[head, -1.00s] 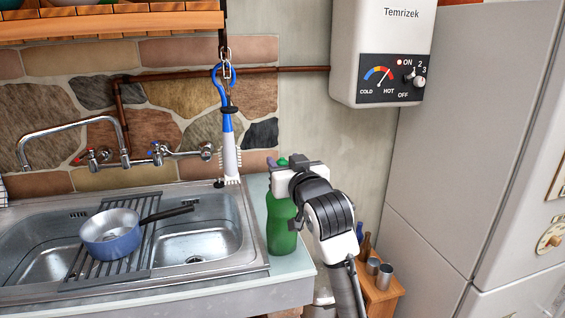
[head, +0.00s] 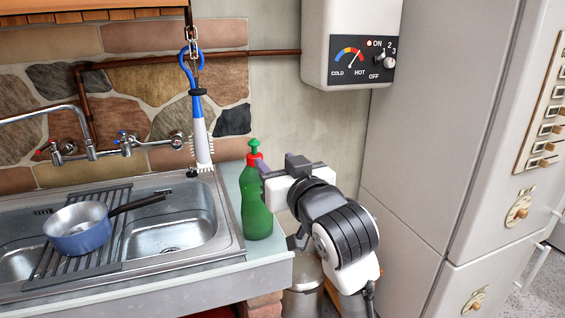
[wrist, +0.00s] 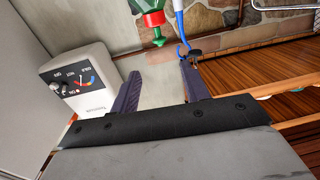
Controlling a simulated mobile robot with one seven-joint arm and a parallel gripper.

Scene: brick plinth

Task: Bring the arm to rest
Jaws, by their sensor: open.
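My gripper (head: 280,165) is at the end of my bent arm, right of the sink counter's end in the head view. In the wrist view its two dark purple fingers (wrist: 161,88) are spread apart with nothing between them. A green bottle (head: 257,205) with a red and green cap stands upright on the counter corner, just left of the gripper in the head view. The wrist view shows the bottle (wrist: 147,18) upside down, beyond the fingertips. I cannot tell how close the nearer finger is to it.
A blue and white brush (head: 198,120) hangs from a chain above the counter. A blue pan (head: 77,236) sits on the rack over the sink (head: 175,228). A water heater (head: 350,45) is on the wall, and a tall fridge (head: 440,140) stands right.

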